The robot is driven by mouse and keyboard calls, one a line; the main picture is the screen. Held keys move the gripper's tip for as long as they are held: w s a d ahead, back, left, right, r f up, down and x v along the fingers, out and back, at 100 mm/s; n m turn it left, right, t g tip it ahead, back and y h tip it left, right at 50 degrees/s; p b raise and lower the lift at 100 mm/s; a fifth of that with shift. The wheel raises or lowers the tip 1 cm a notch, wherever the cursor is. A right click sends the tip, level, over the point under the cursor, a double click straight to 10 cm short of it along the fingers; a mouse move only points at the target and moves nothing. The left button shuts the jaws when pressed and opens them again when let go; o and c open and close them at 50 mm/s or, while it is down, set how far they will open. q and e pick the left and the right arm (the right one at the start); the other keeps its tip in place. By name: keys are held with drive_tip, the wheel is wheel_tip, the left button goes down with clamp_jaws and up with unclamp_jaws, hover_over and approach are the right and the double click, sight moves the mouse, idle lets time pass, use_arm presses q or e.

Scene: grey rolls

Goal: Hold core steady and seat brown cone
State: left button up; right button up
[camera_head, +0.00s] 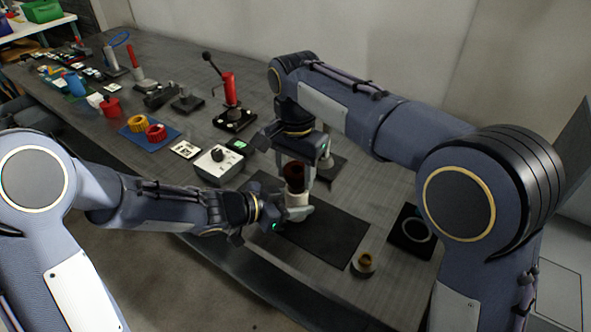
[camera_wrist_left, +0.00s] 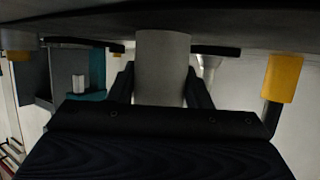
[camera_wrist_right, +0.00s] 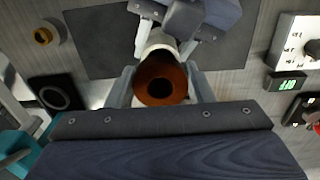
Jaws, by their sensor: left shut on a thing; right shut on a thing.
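The grey core (camera_head: 298,201) stands upright at the dark mat in the head view. My left gripper (camera_head: 290,213) is shut on it low down from the side, and the left wrist view shows the grey core (camera_wrist_left: 162,68) between the fingers. The brown cone (camera_head: 294,172) is at the core's top. My right gripper (camera_head: 308,178) is shut on the cone from above. In the right wrist view the cone (camera_wrist_right: 160,82) shows its open round bore between the fingers, lined up closely with the pale core (camera_wrist_right: 160,40). How deep the cone sits is hidden.
The dark mat (camera_head: 335,243) has free room to the right. A small yellow-brown ring piece (camera_head: 365,262) stands near the front edge. A black pad with a ring (camera_head: 411,232) lies at the right. A white box with a knob (camera_head: 217,164) and a red lever press (camera_head: 230,92) stand behind.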

drive_tip(key=shift+f, duration=0.15)
drive_tip(key=shift+f, duration=0.75)
drive_tip(key=o, duration=1.2)
wheel_tip(320, 180, up, 12)
